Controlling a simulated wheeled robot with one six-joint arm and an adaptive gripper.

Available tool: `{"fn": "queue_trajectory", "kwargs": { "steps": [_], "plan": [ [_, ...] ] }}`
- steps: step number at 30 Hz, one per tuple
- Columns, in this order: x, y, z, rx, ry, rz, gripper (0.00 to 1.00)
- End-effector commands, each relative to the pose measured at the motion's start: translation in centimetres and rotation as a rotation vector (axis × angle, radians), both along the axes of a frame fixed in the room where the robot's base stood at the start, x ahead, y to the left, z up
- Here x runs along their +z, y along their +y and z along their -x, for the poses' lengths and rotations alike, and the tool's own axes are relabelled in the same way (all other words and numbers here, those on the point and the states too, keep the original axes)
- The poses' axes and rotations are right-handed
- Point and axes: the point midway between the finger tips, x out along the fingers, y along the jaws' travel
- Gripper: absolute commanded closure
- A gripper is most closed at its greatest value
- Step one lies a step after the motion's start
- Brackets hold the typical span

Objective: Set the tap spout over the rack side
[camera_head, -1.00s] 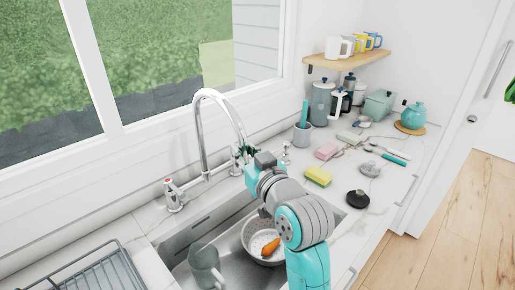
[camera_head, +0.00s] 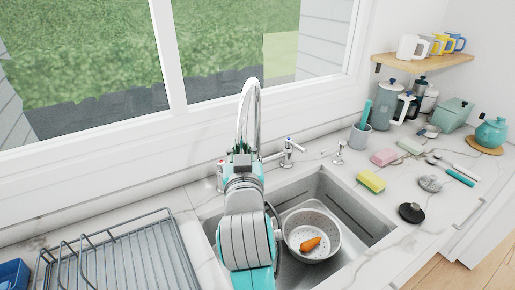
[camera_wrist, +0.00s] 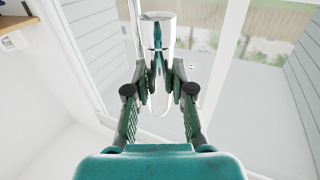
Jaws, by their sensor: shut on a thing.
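The chrome tap spout (camera_head: 247,100) rises behind the sink in a tall arc, seen nearly edge-on in the head view. My gripper (camera_head: 241,150) is shut on its down-turned end. In the wrist view, the fingers of my gripper (camera_wrist: 158,78) press on both sides of the shiny spout (camera_wrist: 158,32). The spout's end appears over the left part of the sink (camera_head: 372,222), but my gripper hides its outlet. The wire dish rack (camera_head: 110,236) stands on the counter left of the sink, apart from my gripper.
A colander (camera_head: 331,240) holding a carrot (camera_head: 310,243) sits in the sink, right of my arm. Tap handles (camera_head: 289,150) flank the spout's base. A yellow sponge (camera_head: 371,181) and black lid (camera_head: 411,212) lie on the right counter. The window is close behind.

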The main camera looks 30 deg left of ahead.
Motion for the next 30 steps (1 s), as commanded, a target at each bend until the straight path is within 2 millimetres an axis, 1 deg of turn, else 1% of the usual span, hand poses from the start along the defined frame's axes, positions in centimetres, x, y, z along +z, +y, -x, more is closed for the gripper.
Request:
{"fn": "queue_trajectory", "kwargs": {
  "steps": [1, 6, 18, 19, 20, 21, 22, 30],
  "plan": [
    [-0.01, 0.45, 0.18, 0.004, -0.001, 0.001, 1.00],
    [-0.01, 0.98, 0.29, 0.002, 0.000, 0.001, 1.00],
    [0.05, 1.25, 0.39, 0.006, -0.001, -0.001, 1.00],
    [0.05, 1.25, 0.39, 0.006, -0.001, -0.001, 0.75],
    [0.06, 1.25, 0.39, 0.006, -0.001, -0.001, 0.67],
    [0.06, 1.25, 0.39, 0.006, -0.001, -0.001, 0.57],
    [0.06, 1.23, 0.38, 0.005, -0.001, -0.001, 0.52],
    [0.03, 1.08, 0.32, 0.002, 0.000, 0.000, 0.52]
  ]
}}
